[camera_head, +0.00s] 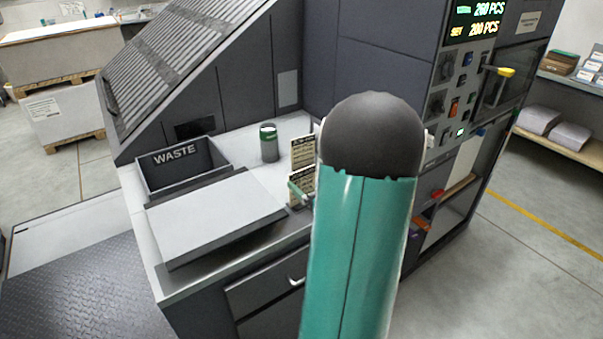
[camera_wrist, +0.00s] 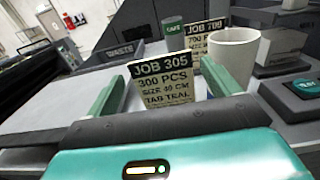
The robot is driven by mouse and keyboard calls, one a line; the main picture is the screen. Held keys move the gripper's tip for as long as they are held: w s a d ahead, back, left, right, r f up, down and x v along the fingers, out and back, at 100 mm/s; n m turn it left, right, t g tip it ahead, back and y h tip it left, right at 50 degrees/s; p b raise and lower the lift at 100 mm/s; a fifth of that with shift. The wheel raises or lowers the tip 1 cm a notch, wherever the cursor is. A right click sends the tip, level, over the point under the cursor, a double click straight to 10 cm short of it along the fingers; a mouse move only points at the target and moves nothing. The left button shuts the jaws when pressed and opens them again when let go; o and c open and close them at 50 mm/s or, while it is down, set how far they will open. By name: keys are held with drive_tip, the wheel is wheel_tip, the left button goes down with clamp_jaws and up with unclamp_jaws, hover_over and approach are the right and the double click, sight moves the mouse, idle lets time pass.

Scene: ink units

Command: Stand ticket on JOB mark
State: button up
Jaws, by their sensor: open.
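A cream ticket with a dark header reading JOB 305 (camera_wrist: 161,84) stands slightly tilted in the wrist view. Its lines read 300 PCS, SIZE 40 CM, TAB TEAL. My gripper (camera_wrist: 167,78) is open, its green fingers on either side of this ticket in the picture; I cannot tell how deep it sits between them. A second ticket, JOB 700 (camera_wrist: 206,29), stands behind, partly covered. The head view shows two tickets, a farther one (camera_head: 303,152) and a nearer one (camera_head: 302,178), beside a green finger (camera_head: 298,191); my arm hides the rest. I cannot make out a JOB mark.
A white cup (camera_wrist: 233,58) stands close by the right finger. A dark green canister (camera_head: 269,143) stands behind. The WASTE tray (camera_head: 183,163) and a pale flat plate (camera_head: 215,212) lie left. A green button (camera_wrist: 304,86) is at right.

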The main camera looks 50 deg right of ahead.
drive_tip(key=v, duration=0.6)
drive_tip(key=w+a+r+n+g+y, duration=0.25)
drive_tip(key=a+n+y, duration=0.3)
drive_tip(key=a, duration=0.45)
drive_tip(key=w+a+r+n+g+y, duration=0.1)
drive_tip(key=w+a+n+g+y, duration=0.2)
drive_tip(key=a+n, duration=0.5)
drive_tip(key=w+a+r+n+g+y, duration=0.1)
drive_tip(key=w+a+n+g+y, duration=0.3)
drive_tip(key=a, duration=0.7)
drive_tip(key=s+a+n+g, duration=0.4)
drive_tip(key=s+a+n, duration=0.3)
drive_tip(key=a+n, duration=0.4)
drive_tip(key=s+r+n+h, duration=0.1)
drive_tip(key=n+h, duration=0.1)
drive_tip(key=n, duration=0.1)
drive_tip(key=s+r+n+t+h, duration=0.1)
drive_tip(key=r+n+h, duration=0.1)
drive_tip(key=n, duration=0.2)
drive_tip(key=r+n+t+h, duration=0.1)
drive_tip(key=r+n+h, duration=0.1)
drive_tip(key=n+h, duration=0.1)
drive_tip(key=shift+s+d+n, duration=0.1)
drive_tip(key=shift+s+n, duration=0.3)
drive_tip(key=shift+n, duration=0.15)
